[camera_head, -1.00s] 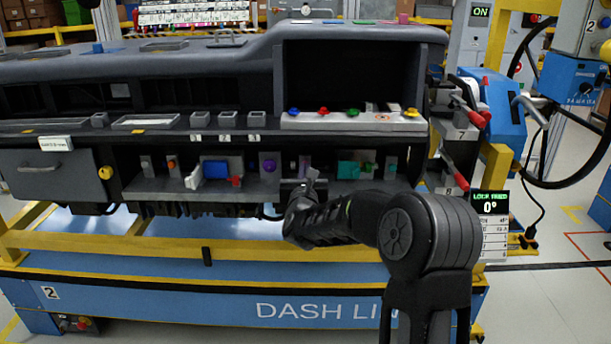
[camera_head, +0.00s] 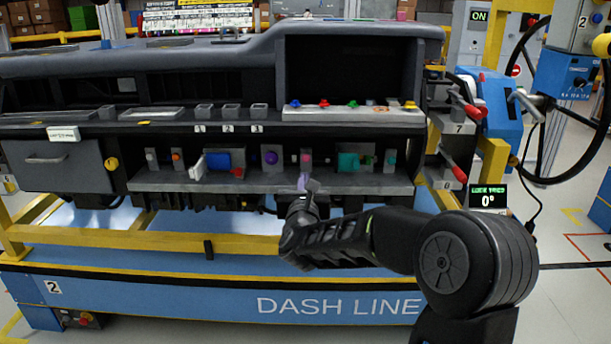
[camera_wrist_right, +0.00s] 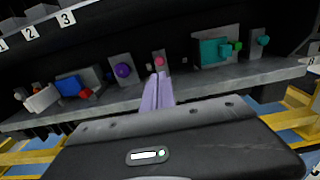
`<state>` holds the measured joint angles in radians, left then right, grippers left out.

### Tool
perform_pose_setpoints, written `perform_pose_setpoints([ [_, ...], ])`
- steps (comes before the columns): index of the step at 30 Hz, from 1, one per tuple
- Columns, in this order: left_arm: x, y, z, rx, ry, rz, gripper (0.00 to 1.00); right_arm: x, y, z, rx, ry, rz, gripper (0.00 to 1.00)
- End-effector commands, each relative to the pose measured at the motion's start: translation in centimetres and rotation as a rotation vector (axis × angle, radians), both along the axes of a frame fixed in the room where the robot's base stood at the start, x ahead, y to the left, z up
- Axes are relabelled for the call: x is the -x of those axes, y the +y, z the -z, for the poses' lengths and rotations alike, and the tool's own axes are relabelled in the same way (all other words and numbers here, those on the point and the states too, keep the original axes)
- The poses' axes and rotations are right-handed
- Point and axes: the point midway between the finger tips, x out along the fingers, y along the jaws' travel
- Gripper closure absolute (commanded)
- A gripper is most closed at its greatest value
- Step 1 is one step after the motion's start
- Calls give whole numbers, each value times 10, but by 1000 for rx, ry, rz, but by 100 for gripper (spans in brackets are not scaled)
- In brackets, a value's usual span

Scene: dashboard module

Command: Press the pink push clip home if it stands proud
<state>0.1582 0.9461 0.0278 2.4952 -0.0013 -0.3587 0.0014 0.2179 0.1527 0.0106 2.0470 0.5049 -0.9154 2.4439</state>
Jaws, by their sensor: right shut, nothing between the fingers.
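The pink push clip (camera_head: 307,158) sits on a small grey upright block on the dashboard's lower shelf. It also shows in the right wrist view (camera_wrist_right: 160,61), just beyond my fingertips. I cannot tell whether its head stands proud or is flush. My right gripper (camera_head: 309,186) is shut and empty, just below and in front of the clip. In the right wrist view its two fingers (camera_wrist_right: 158,90) lie together, pointing up toward the clip, seemingly with a small gap. My left gripper is not in view.
On the shelf (camera_head: 200,184), a purple knob (camera_head: 270,158) is left of the clip and a teal block (camera_head: 348,161) right of it. Farther left are a blue block (camera_head: 217,160) and a red piece (camera_head: 237,173). A ledge with coloured knobs (camera_head: 340,114) overhangs above.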

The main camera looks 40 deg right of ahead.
Motion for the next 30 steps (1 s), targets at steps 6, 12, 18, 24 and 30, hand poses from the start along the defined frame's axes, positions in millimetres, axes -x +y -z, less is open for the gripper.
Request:
perform_pose_setpoints([
  [6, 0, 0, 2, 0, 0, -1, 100, 24, 19, 0, -1, 0, -1, 100],
  [12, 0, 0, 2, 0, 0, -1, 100, 30, 23, 1, -1, 0, 0, 100],
  [18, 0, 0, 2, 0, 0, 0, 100, 30, 22, 1, -1, 0, 0, 100],
  [24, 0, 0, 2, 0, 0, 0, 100, 29, 22, 1, -2, 1, 0, 100],
  [30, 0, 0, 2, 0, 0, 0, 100, 29, 22, 1, 35, 28, -1, 100],
])
